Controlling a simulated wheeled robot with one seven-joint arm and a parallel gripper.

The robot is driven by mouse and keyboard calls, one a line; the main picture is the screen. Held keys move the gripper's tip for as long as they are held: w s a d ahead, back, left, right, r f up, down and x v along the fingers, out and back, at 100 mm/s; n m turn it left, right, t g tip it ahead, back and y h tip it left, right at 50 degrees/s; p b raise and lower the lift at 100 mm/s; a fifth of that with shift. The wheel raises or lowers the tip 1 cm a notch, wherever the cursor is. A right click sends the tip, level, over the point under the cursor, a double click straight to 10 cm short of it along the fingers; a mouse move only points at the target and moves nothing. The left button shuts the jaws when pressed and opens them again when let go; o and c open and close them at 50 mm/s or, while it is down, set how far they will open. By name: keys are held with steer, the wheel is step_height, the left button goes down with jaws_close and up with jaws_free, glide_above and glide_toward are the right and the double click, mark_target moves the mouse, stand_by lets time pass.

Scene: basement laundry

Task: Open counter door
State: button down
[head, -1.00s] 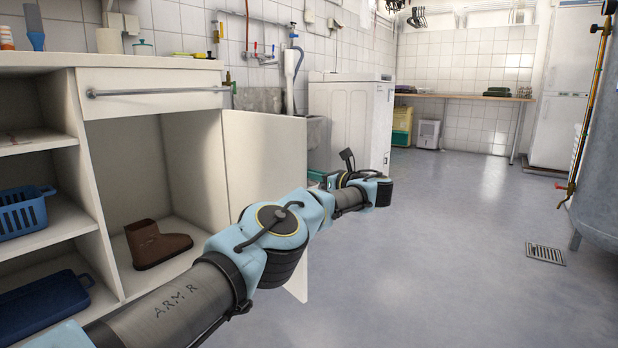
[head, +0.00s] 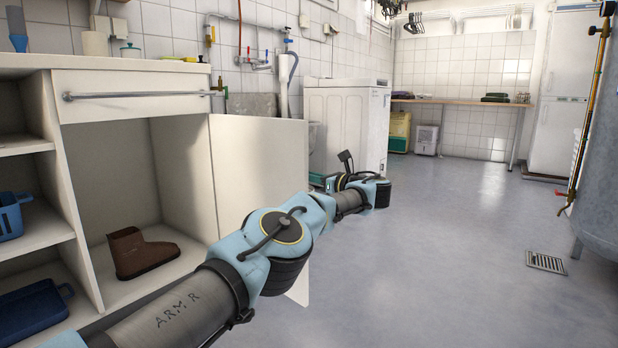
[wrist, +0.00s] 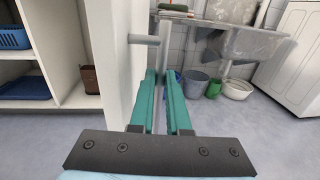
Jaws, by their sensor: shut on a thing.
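The counter door (head: 255,160) is a white panel standing open at the right side of the counter's lower compartment, about square to the front. In the wrist view the door (wrist: 112,60) shows at left, with its grey bar handle (wrist: 163,50) standing off its outer face. My gripper (wrist: 164,90) has its teal fingers on either side of this handle and is shut on it. In the head view my arm hides the lower part of the door, and the fingers and handle are out of sight. The open compartment holds a brown boot (head: 140,253).
Open shelves at left hold a blue basket (head: 12,215) and a dark blue case (head: 32,312). A drawer (head: 135,95) sits above the compartment. A white washing machine (head: 345,125) stands beyond the door. In the wrist view, buckets (wrist: 195,83) stand under a sink.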

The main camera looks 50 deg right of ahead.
steer(key=shift+w+a, duration=0.1)
steer(key=shift+w, duration=0.05)
steer(key=c, duration=0.9)
jaws_free()
steer(key=s+p, duration=0.3)
steer(key=s, duration=0.8)
steer(key=shift+p, duration=0.3)
